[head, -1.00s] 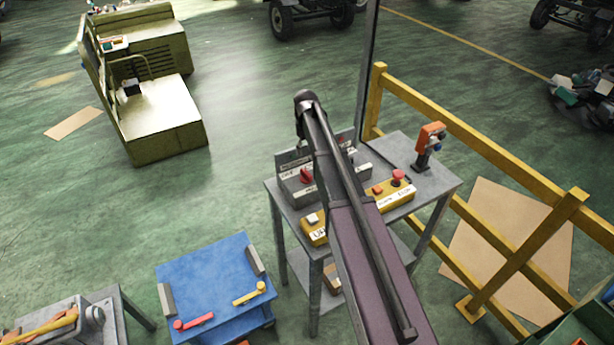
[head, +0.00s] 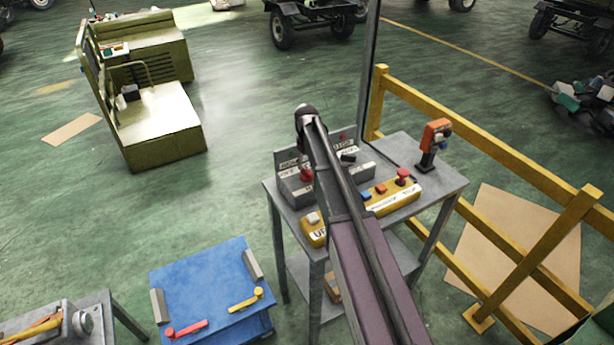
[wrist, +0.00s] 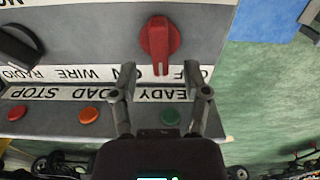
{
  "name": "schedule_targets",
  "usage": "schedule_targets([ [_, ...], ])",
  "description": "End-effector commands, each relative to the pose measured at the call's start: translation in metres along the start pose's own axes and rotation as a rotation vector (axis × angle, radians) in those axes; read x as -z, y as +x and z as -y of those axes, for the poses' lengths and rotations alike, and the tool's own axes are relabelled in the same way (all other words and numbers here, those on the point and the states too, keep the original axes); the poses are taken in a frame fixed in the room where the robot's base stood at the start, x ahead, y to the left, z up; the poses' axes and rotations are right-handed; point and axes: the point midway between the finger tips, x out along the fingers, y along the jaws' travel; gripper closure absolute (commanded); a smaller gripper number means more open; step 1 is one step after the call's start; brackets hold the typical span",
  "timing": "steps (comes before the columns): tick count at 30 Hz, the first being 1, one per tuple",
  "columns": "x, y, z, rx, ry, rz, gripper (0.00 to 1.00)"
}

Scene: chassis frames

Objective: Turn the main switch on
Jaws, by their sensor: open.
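The main switch is a red rotary knob (wrist: 160,42) on a grey panel, seen upside down in the wrist view. Its handle ends close to a white label strip reading OFF and ON. In the head view the red knob (head: 306,174) shows on the grey control box (head: 296,190), left of my arm. My gripper (wrist: 160,95) is open and empty, with its two fingers apart on either side below the knob's handle in the wrist picture. I see no clear contact. In the head view my arm hides the gripper.
A black WIRE/RADIO knob (wrist: 18,45) sits left of the red one in the wrist view. Red, orange and green lamps (wrist: 170,117) line the panel. A yellow pendant (head: 395,195) and orange remote (head: 434,138) share the grey table. A blue cart (head: 205,280) stands left.

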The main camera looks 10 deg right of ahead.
Motion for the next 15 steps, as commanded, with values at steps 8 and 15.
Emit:
schedule_targets([
  [8,-0.001,0.026,-0.001,0.000,0.002,0.000,0.40],
  [15,0.000,0.037,-0.001,0.000,0.001,0.000,0.40],
])
